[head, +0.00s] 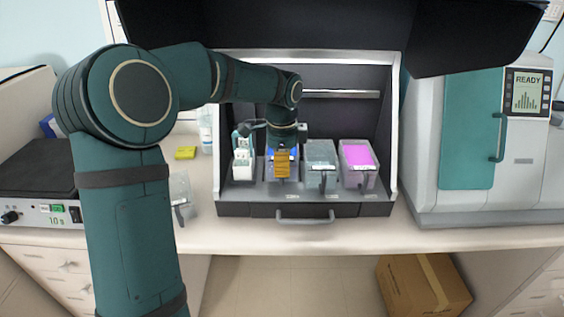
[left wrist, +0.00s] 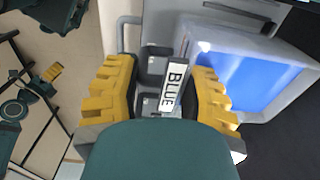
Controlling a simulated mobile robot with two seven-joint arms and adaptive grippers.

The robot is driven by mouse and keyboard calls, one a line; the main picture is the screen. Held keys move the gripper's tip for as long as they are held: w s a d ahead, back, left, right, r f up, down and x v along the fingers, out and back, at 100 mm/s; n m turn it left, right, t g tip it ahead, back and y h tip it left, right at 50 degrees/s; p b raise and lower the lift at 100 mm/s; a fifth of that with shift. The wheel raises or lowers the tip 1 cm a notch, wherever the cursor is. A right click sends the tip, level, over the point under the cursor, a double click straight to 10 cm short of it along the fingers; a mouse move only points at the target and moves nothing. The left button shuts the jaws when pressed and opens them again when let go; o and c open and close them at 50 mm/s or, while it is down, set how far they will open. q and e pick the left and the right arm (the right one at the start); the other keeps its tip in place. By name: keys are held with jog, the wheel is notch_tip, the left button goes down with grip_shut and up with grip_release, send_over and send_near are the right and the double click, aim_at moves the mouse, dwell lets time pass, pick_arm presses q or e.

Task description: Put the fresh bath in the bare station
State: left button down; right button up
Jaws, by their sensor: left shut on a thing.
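My left gripper (head: 283,170) is inside the stainer bay, in front of the blue bath (head: 270,158). In the left wrist view its yellow fingers (left wrist: 166,98) are shut on the bath's handle tab, labelled BLUE (left wrist: 173,85). The clear tub with blue liquid (left wrist: 250,75) stands beside the fingers. It is in line with its neighbours; I cannot tell whether it rests on the floor or is slightly raised. The gripper hides much of it in the head view. My right gripper (left wrist: 50,72) seems to show small at the left wrist view's edge, its jaws unclear.
A white rack (head: 243,165) stands left of the blue bath; a greyish clear bath (head: 320,160) and a pink bath (head: 357,158) stand right. Another clear bath (head: 182,195) is on the counter outside the bay (head: 307,210).

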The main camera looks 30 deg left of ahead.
pick_arm(q)
jog(key=shift+f+b, duration=0.5)
jog(key=shift+f, duration=0.5)
dwell(0.6)
jog(key=shift+c, duration=2.2)
grip_release()
jog(key=shift+f, duration=0.1)
notch_tip(320, 180, up, 12)
jog(key=shift+r, duration=0.1)
